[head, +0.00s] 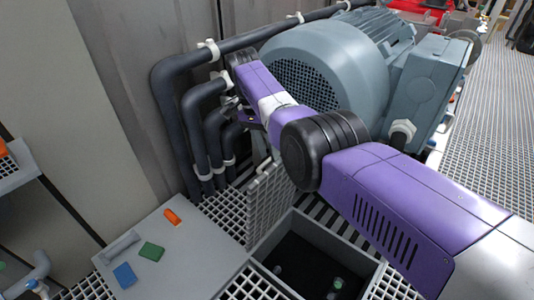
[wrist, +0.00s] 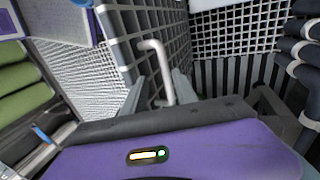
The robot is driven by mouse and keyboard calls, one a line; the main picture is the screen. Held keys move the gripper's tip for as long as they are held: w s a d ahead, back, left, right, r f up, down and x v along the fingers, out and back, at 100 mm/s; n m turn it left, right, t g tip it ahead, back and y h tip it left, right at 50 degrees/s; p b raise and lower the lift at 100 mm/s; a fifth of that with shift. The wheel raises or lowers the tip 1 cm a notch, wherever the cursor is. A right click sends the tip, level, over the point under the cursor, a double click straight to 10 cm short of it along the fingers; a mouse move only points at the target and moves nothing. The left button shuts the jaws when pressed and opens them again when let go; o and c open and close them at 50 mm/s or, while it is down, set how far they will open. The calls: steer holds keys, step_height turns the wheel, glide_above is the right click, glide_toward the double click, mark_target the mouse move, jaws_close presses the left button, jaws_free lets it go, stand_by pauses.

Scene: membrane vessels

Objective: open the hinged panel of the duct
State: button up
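The hinged panel (head: 268,203) is a grey grating that stands steeply raised at the edge of the duct (head: 318,233), whose dark opening is uncovered in the head view. In the wrist view the panel (wrist: 122,42) fills the upper middle, with a pale bar handle (wrist: 155,62) on its face. My gripper (wrist: 158,90) is open there, one finger on each side of the handle's lower end. I cannot tell whether either finger touches it. In the head view my gripper (head: 241,116) is above the panel, near the pipes, and its fingers are mostly hidden.
Dark pipes (head: 190,110) with white clamps run along the wall behind my gripper. A large grey motor (head: 325,65) stands behind my arm. A grey plate (head: 185,255) left of the duct holds orange, green and blue pieces. Green rolls (wrist: 20,75) show at the wrist view's left.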

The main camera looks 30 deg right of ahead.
step_height(320, 180, up, 17)
steer(key=p, duration=1.3)
steer(key=shift+f, duration=0.15)
